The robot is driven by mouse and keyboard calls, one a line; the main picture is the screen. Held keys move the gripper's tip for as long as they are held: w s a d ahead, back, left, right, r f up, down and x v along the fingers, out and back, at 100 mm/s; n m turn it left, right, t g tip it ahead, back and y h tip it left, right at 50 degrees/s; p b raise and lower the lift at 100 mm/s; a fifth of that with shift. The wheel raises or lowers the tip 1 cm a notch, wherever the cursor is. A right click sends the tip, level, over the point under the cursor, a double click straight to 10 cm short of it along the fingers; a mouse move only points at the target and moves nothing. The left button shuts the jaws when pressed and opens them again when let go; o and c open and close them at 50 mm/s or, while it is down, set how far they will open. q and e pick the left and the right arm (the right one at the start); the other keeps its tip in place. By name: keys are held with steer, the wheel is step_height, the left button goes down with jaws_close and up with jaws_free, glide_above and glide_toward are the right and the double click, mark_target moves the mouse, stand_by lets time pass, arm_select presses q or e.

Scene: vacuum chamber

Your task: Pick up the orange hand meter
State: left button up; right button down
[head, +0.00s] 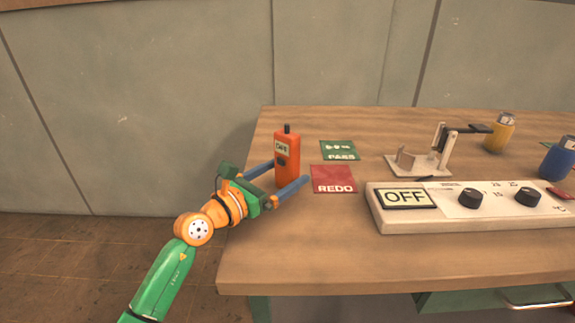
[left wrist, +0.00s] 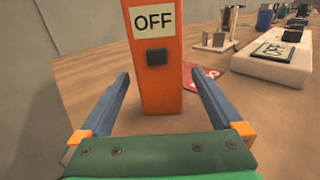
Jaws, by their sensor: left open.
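The orange hand meter (head: 287,158) stands upright near the left edge of the wooden table, with a black stub on top and a small display. In the left wrist view the meter (left wrist: 153,85) shows an OFF label and a dark button. My left gripper (head: 290,172) is open, with one blue finger on each side of the meter. In the left wrist view the fingers (left wrist: 163,85) show gaps to the meter on both sides. The lower edge of the meter rests on the tabletop. My right gripper is not in view.
A red REDO card (head: 334,179) and a green PASS card (head: 339,150) lie right of the meter. A white control box (head: 470,217) with black knobs, a small stand (head: 418,166), a yellow container (head: 499,133) and a blue one (head: 558,160) are further right. The front left tabletop is clear.

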mark_target(279, 161)
arm_select(q)
steer(key=c, duration=1.5)
step_height(279, 161, up, 4)
steer(key=shift+f+p, duration=0.2)
steer(key=shift+p, duration=0.5)
steer(key=shift+c, duration=0.2)
steer(key=s+r+p, duration=0.2)
steer(key=s+r, duration=0.7)
steer(key=s, duration=0.5)
steer(key=shift+r, duration=0.25)
steer(key=shift+d, duration=0.1)
